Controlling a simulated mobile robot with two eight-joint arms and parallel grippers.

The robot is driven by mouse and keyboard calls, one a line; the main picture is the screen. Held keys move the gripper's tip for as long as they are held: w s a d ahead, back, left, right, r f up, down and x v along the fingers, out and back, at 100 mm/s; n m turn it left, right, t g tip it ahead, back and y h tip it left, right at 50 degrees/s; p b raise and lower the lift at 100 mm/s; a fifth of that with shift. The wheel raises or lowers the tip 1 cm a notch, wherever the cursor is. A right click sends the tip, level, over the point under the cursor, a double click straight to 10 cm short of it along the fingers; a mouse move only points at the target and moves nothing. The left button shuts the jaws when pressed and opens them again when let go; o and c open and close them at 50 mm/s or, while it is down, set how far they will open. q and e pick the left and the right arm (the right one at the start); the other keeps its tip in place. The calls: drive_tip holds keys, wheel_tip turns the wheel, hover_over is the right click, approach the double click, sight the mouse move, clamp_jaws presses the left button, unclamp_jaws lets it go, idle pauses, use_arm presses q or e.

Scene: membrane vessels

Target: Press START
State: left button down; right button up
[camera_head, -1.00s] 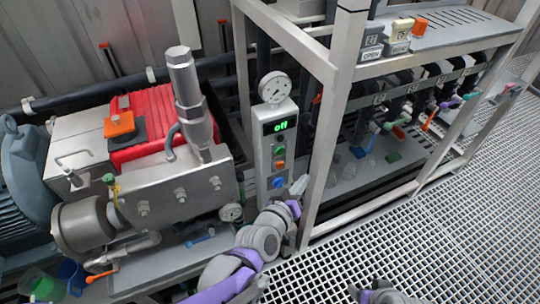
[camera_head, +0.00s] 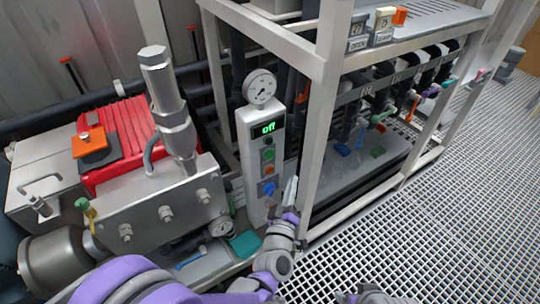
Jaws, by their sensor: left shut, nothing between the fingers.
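The grey control box (camera_head: 258,206) stands upright beside the frame post, with a lit display (camera_head: 268,128) reading "off" in green. Below the display are a dark button, a green button (camera_head: 268,155), a red-orange button (camera_head: 268,170) and a blue knob (camera_head: 269,187). I cannot read any label, so which one is START is not clear. My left gripper (camera_head: 290,190) is shut and empty, its fingers pointing up just right of the blue knob; whether it touches the box is unclear. My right gripper (camera_head: 362,297) shows only partly at the bottom edge.
A pump with a red finned cover (camera_head: 125,130) and metal block stands left. A round gauge (camera_head: 259,87) tops the box. A white frame post (camera_head: 322,110) rises close right of my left gripper. Valves with coloured handles line the rack. The grating floor (camera_head: 430,230) at right is clear.

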sight(274, 152)
use_arm(q)
drive_tip(key=w+a, duration=0.5)
drive_tip(key=w, duration=0.2)
drive_tip(key=shift+a, duration=0.15)
idle(2.1)
drive_tip(key=shift+w+a, duration=0.15)
drive_tip(key=shift+w, duration=0.15)
drive_tip(key=shift+w+a, duration=0.25)
drive_tip(key=shift+w, duration=0.1)
idle(0.6)
drive_tip(key=shift+s+d, duration=0.45)
drive_tip(key=shift+s, duration=0.25)
drive_tip(key=shift+s+d, duration=0.75)
drive_tip(key=shift+s, duration=0.3)
drive_tip(key=shift+s+d, duration=0.75)
drive_tip(key=shift+s, duration=0.25)
